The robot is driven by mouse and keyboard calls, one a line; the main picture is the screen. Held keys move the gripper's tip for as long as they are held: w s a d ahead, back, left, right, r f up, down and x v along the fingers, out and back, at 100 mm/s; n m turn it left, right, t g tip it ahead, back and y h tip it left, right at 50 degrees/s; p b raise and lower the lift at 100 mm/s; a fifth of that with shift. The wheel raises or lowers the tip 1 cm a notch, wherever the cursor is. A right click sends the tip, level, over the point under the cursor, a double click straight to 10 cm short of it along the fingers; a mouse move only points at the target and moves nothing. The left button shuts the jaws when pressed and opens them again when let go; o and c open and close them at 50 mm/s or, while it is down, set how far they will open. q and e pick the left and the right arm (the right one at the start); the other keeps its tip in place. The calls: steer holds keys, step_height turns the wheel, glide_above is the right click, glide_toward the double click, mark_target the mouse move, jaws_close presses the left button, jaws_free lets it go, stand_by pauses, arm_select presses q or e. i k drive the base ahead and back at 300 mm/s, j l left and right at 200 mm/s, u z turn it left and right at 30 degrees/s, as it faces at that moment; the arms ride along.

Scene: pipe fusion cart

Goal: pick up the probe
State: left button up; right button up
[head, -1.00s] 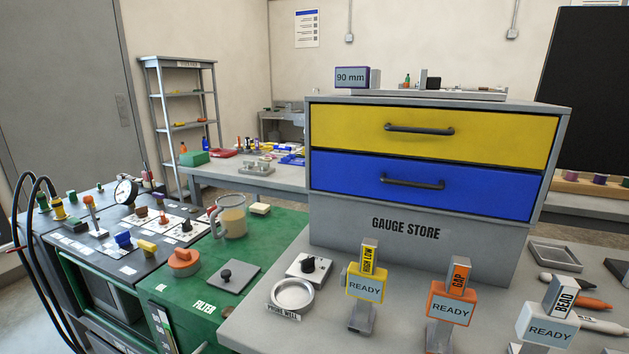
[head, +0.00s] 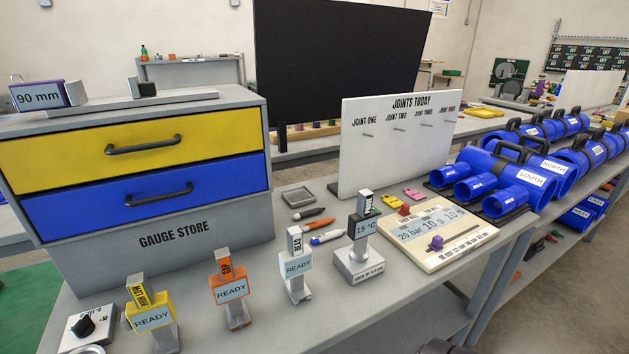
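No item here is clearly labelled as the probe. The grey gauge reading 15 °C (head: 362,229) may be it; it stands upright on a pale block (head: 359,264) near the middle of the bench. To its left stand the white BEAD gauge (head: 298,264), the orange GAP gauge (head: 230,289) and the yellow HIGH LOW gauge (head: 151,317), each reading READY. Neither of my grippers can be made out. A small dark shape at the bottom edge is too cut off to identify.
The gauge store (head: 175,236) with yellow and blue drawers stands at left. Behind the gauges are a small tray (head: 298,197), pens (head: 314,225) and the JOINTS TODAY board (head: 392,150). A cream panel (head: 437,233) and blue pipe fittings (head: 515,177) are at right.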

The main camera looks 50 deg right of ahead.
mark_target(363, 223)
steer(key=z, duration=1.85)
